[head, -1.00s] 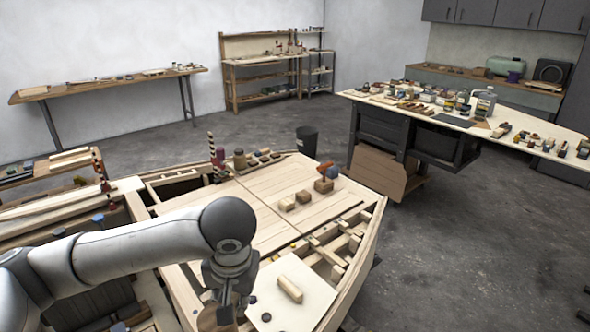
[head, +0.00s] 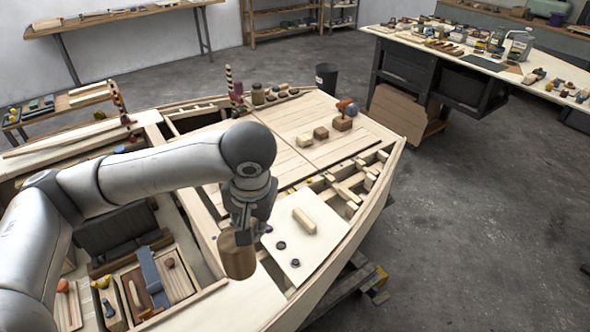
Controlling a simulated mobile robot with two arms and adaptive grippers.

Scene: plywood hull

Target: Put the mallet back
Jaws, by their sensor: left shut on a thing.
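My left gripper (head: 247,215) points down over the plywood hull and is shut on the mallet. The mallet's brown wooden head (head: 237,255) shows just below the gripper fingers, over the light wood deck. Its handle is hidden by the gripper or too small to make out. My right gripper is not in view.
A pale board (head: 318,222) with a wood block (head: 304,221) and dark round pieces lies right of the mallet. An open compartment with a tray of tools (head: 150,280) is at lower left. Small blocks (head: 321,133) sit on the deck beyond. A workbench (head: 400,45) stands behind.

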